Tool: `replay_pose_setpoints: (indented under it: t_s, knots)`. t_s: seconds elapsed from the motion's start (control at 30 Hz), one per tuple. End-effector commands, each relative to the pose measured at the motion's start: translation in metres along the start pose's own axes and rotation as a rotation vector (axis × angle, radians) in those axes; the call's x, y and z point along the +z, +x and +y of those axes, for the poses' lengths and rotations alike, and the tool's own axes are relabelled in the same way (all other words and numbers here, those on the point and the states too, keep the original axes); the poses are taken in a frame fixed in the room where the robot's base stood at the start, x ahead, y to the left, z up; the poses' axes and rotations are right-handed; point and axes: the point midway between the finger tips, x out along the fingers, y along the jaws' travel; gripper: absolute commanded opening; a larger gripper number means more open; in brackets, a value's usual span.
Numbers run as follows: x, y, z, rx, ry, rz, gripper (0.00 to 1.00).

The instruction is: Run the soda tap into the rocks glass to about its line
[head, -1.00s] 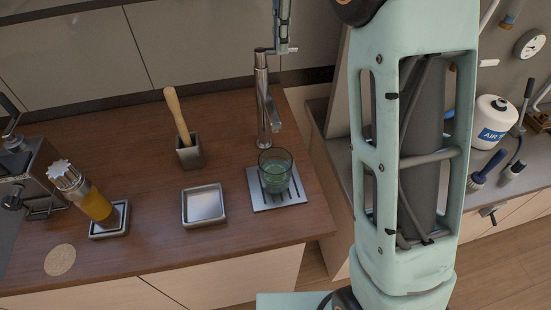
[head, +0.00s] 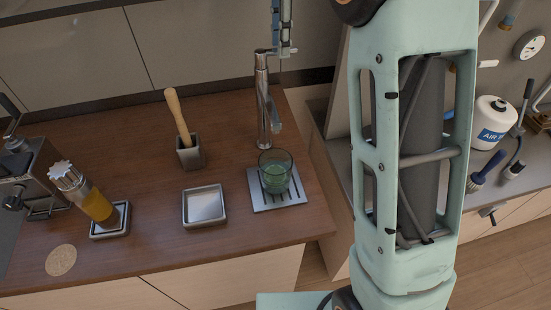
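The rocks glass (head: 275,172) is greenish and clear. It stands upright on the slotted drip tray (head: 296,197), below the tap's spout. Greenish liquid seems to be in its lower part; its line cannot be made out. The chrome soda tap (head: 262,105) stands at the counter's back, its spout angled down toward the glass. No stream is clear at this size. My gripper (head: 282,48) comes down from the top edge beside the tap's head, at or very near its lever. Whether the fingers touch it, or are shut, cannot be told.
On the wooden counter (head: 135,255) are a square metal tray (head: 204,206), a muddler in a metal holder (head: 190,154), an amber bottle (head: 97,207) on a small tray and a round coaster (head: 60,260). My arm blocks the right-centre view.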

Motion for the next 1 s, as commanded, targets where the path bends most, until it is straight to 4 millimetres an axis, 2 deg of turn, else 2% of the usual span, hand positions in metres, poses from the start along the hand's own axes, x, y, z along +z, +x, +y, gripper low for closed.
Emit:
replay_pose_setpoints:
  t_s: [0.1,0.7,1.0]
  knots:
    - [0.0,-0.015,0.0,0.0,0.0,0.0,0.33]
    - [0.0,-0.058,-0.001,-0.001,0.0,0.0,0.33]
    - [0.0,-0.067,0.0,0.0,0.0,0.0,0.33]
